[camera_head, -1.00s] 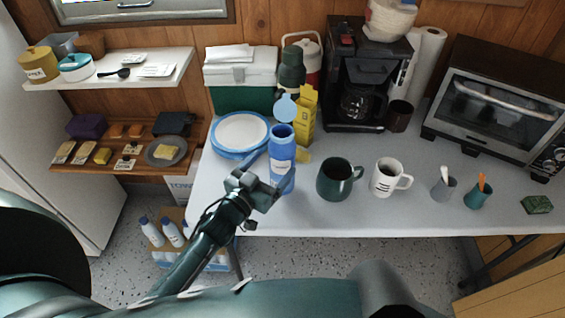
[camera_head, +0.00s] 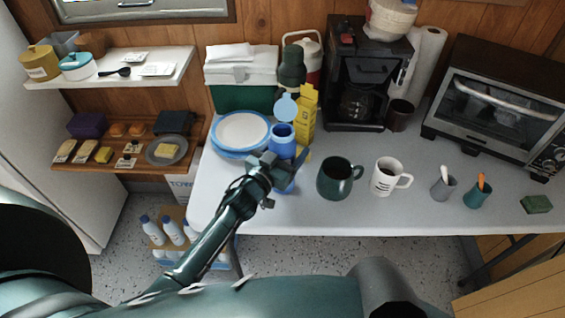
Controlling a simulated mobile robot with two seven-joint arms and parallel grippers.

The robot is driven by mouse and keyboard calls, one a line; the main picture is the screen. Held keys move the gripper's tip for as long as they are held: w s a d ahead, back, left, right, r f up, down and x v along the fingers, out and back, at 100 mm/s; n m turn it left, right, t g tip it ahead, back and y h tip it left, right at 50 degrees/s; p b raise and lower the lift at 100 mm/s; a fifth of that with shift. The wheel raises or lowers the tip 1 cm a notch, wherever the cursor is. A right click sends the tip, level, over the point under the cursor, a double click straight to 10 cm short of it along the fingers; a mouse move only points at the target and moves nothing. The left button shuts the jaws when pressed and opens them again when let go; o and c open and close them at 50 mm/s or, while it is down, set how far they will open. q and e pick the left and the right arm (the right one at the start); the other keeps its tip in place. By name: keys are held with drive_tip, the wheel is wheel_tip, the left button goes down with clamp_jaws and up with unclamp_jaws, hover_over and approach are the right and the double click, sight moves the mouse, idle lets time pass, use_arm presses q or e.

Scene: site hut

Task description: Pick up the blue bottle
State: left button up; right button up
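The blue bottle (camera_head: 283,140) stands upright near the front left of the table, its light-blue round lid (camera_head: 286,107) showing above its top. My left gripper (camera_head: 287,164) is at the bottle's middle, with one finger on each side of it. The fingers look open, and I cannot see clear contact with the bottle. The gripper hides the bottle's label and much of its lower part. My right gripper is out of view.
A yellow box (camera_head: 306,116) stands close behind the bottle, and blue-rimmed plates (camera_head: 241,132) lie to its left. A dark green mug (camera_head: 337,179) and a white mug (camera_head: 386,178) stand to the right. The table's front strip (camera_head: 400,218) is clear.

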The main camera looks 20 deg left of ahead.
use_arm(q)
drive_tip(key=c, duration=1.1)
drive_tip(key=shift+o, duration=0.2)
drive_tip(key=shift+r, duration=0.25)
